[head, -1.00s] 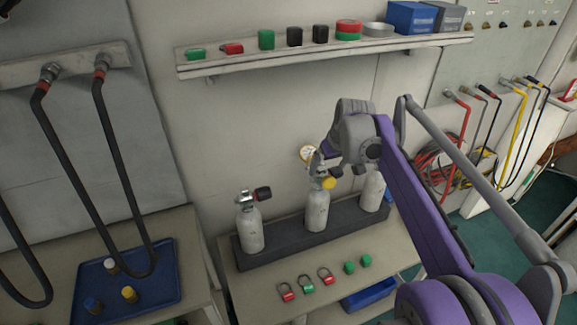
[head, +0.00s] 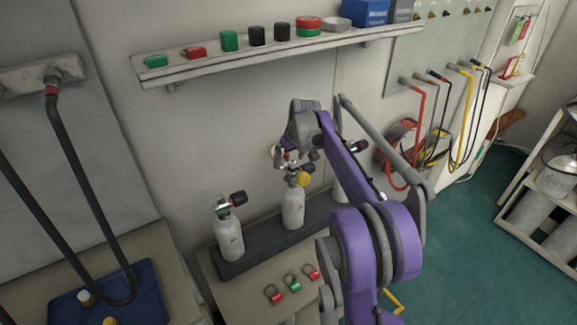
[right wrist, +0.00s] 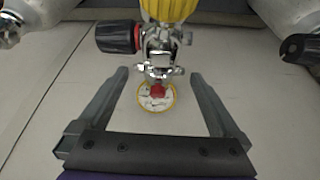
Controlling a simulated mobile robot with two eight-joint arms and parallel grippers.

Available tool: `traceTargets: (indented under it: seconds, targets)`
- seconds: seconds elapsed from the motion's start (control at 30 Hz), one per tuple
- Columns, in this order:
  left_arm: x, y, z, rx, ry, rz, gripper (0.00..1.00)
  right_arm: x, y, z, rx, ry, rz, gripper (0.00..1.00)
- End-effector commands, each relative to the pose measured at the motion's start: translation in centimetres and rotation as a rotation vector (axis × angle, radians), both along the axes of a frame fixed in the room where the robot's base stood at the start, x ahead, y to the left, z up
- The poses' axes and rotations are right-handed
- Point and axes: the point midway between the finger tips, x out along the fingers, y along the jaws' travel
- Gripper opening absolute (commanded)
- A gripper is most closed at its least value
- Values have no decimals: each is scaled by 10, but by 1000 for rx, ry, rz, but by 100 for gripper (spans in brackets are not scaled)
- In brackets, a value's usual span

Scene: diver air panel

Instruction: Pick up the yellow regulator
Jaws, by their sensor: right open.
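The yellow regulator (head: 304,179) sits on top of the middle grey cylinder (head: 292,208). In the right wrist view its yellow body (right wrist: 170,9) is at the top edge, with a metal clamp and a yellow-rimmed gauge (right wrist: 157,97) below. A black knob with a red band (right wrist: 118,37) is at its left. My right gripper (right wrist: 160,75) is open, its fingers on either side of the clamp and gauge with gaps to both. In the head view the gripper (head: 287,154) is at the regulator, its fingers partly hidden. My left gripper is out of view.
Another cylinder (head: 228,238) with a black-knobbed valve stands left in the dark rack (head: 262,248); a third stands right, partly behind my arm. Several padlocks lie on the bench in front. A wall shelf (head: 270,55) runs above. Hoses hang at both sides.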

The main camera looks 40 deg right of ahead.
Motion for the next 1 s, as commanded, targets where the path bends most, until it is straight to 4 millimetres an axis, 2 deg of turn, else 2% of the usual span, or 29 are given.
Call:
traceTargets:
  seconds: [0.2,0.5,1.0]
  targets:
    - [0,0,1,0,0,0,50,12,-4,-29,0,0,0,100]
    - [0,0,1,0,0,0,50,13,-4,-33,0,0,0,100]
    - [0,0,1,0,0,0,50,13,-4,-33,0,-1,0,10]
